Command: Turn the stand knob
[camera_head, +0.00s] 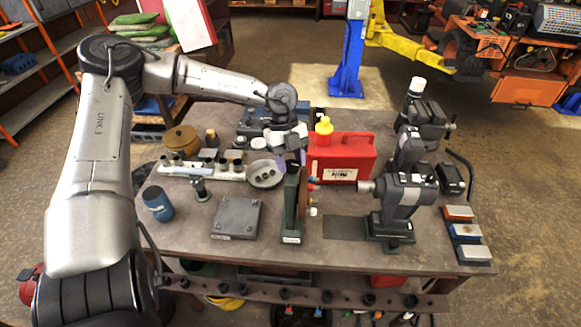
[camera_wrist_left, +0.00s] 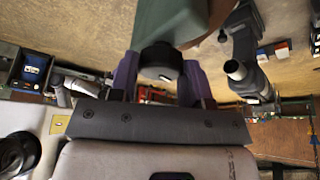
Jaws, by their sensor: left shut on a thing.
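The stand is a dark green upright post (camera_head: 292,205) near the middle of the bench, with a brown-red disc (camera_head: 304,195) at its right side. Its black round knob (camera_wrist_left: 160,62) shows in the left wrist view, against the green body (camera_wrist_left: 175,22). My left gripper (camera_head: 289,158) is at the top of the post, coming in from the left. In the left wrist view, its purple fingers (camera_wrist_left: 160,76) are on both sides of the knob, shut on it. In the head view the knob is hidden by the gripper. My right gripper is out of view.
A red can (camera_head: 341,158) with a yellow cap stands just behind the post. A metal dish (camera_head: 265,174) and a grey plate (camera_head: 237,218) lie to the left. A grey-black machine (camera_head: 405,195) stands to the right. Sharpening blocks (camera_head: 466,232) lie near the right edge.

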